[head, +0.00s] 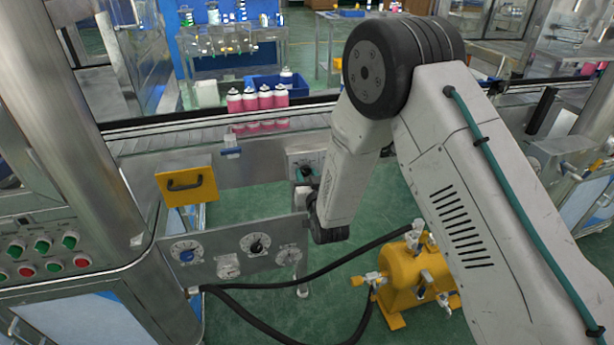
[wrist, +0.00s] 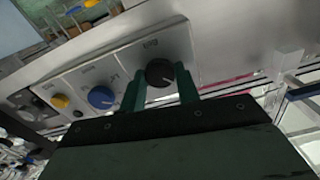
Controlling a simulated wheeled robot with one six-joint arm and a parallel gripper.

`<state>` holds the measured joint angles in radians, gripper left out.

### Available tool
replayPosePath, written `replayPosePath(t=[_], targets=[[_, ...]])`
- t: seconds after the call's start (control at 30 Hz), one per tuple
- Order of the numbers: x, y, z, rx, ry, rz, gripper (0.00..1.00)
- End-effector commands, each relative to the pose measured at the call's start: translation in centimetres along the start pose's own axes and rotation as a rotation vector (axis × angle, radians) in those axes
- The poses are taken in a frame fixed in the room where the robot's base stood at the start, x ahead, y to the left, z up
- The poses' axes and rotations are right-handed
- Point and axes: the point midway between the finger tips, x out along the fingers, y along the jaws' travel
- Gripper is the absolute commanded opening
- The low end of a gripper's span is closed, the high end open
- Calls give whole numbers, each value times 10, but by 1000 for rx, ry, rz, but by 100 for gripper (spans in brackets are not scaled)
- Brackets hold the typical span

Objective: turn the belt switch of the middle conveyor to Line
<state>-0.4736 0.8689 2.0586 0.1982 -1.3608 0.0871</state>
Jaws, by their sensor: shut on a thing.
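In the wrist view a black rotary knob (wrist: 160,72) sits on a grey-white control plate (wrist: 125,62) with small labels too blurred to read. My gripper (wrist: 159,76) has its two green fingers on either side of this knob, closed on it. A pale mark shows on the knob's face; which label it points to I cannot tell. A blue knob (wrist: 100,97) and a yellow button (wrist: 60,101) are on the same panel to the left. In the head view my gripper (head: 306,172) is at the small panel (head: 305,156) under the conveyor, and my arm partly hides it.
The conveyor (head: 210,135) runs across the back with several pink-and-white cans (head: 258,100) on it. A yellow box with a handle (head: 187,185) and a gauge panel (head: 228,250) stand left of my arm. A yellow tank (head: 418,272) with black hoses sits on the green floor.

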Motion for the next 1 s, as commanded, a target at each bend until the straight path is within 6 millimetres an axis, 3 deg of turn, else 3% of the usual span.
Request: replayPosePath(t=[0.6,1.0], targets=[[0,0,0,515,0,-1,9],[0,0,0,725,-1,-1,9]])
